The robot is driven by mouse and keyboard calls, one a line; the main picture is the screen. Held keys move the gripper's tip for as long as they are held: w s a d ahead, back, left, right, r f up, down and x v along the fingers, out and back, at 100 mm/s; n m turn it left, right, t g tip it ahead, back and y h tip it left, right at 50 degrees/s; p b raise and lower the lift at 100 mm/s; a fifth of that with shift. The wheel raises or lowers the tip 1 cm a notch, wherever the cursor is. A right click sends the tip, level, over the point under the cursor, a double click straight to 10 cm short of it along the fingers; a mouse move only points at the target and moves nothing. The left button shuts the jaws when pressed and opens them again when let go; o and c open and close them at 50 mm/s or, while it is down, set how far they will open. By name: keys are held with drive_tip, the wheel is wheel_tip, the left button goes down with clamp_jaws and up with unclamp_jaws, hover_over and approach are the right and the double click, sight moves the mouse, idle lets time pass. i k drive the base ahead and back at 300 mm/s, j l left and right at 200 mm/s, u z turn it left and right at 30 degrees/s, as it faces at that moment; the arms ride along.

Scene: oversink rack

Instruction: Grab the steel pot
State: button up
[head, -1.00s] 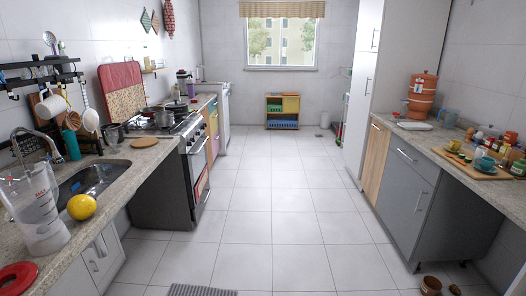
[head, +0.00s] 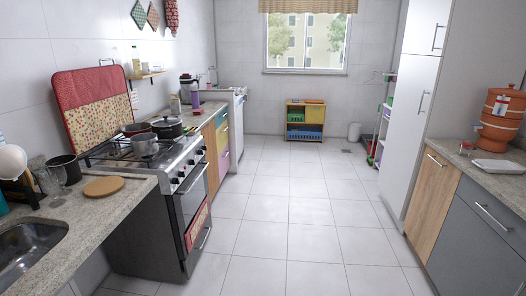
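A steel pot (head: 145,145), grey and shiny, sits on the front part of the stove top (head: 110,152) at the left. A dark lidded pot (head: 168,128) stands just behind it, and a brownish pan (head: 136,129) is behind it to the left. These pots look close together, and I cannot tell whether they touch. My gripper is not in view.
The counter with the sink (head: 28,248) runs along the near left, with a round wooden board (head: 104,187) and a dark mug (head: 62,166) beside the stove. Grey and wooden cabinets (head: 440,190) line the right. The tiled floor (head: 270,220) between is clear.

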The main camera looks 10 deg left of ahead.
sight(144, 144)
drive_tip(key=i+u, duration=0.15)
drive_tip(key=i, duration=0.5)
drive_tip(key=i+u, duration=0.15)
drive_tip(key=i, duration=0.45)
drive_tip(key=i+l+u, duration=0.2)
drive_tip(key=i, duration=0.45)
